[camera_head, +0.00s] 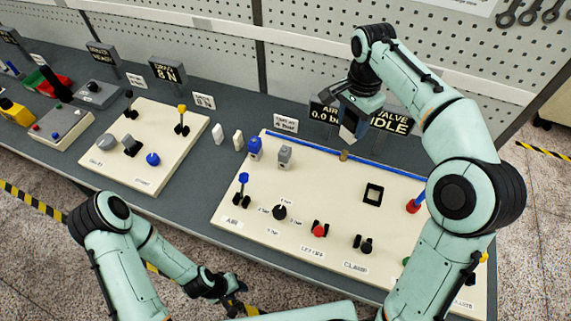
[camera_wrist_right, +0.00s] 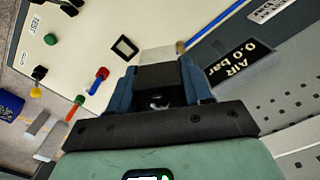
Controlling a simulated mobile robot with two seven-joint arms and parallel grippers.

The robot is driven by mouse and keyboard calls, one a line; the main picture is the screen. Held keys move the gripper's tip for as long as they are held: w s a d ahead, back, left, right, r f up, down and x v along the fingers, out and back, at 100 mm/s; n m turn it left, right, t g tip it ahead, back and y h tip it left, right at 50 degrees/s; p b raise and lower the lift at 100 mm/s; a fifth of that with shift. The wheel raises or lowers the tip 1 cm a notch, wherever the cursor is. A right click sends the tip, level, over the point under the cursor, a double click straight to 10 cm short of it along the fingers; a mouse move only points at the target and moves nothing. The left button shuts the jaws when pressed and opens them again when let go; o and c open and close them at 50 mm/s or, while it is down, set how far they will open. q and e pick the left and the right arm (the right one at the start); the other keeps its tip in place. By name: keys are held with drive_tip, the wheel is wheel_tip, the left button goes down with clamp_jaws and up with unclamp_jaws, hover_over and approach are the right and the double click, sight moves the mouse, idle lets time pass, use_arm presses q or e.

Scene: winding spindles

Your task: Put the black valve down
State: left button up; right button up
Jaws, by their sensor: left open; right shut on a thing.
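My right gripper (camera_head: 350,118) is above the back edge of the large cream panel, in front of the dark display signs. In the right wrist view my right gripper (camera_wrist_right: 160,88) is shut on the black valve (camera_wrist_right: 157,76), a dark block between its blue fingers. In the head view the valve is hard to tell apart from the fingers. My left gripper (camera_head: 232,302) is open and empty, low in front of the bench.
The cream panel (camera_head: 320,205) carries a blue valve (camera_head: 254,147), a grey valve (camera_head: 285,156), a brass fitting (camera_head: 344,155), a blue pipe (camera_head: 310,145) and several knobs. A smaller panel (camera_head: 125,170) is to the left.

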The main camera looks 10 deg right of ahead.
drive_tip(key=w+a+n, duration=0.3)
drive_tip(key=a+n, duration=0.3)
use_arm(q)
drive_tip(key=s+f+b, duration=0.3)
drive_tip(key=s+f, duration=0.1)
drive_tip(key=shift+s+f+g, duration=0.2)
drive_tip(key=shift+s+g, duration=0.1)
drive_tip(key=shift+s, duration=0.05)
use_arm(e)
drive_tip(key=shift+n, duration=0.3)
drive_tip(key=shift+a+f, duration=0.2)
drive_tip(key=shift+f, duration=9.85)
drive_tip(key=shift+f, duration=0.1)
drive_tip(key=o, duration=1.1)
drive_tip(key=shift+s+f, duration=0.1)
use_arm(q)
drive_tip(key=shift+w+r+p, duration=0.7)
drive_tip(key=shift+w+r, duration=0.35)
drive_tip(key=shift+r, duration=0.1)
use_arm(e)
wheel_tip(320, 180, up, 12)
drive_tip(key=shift+r, duration=0.2)
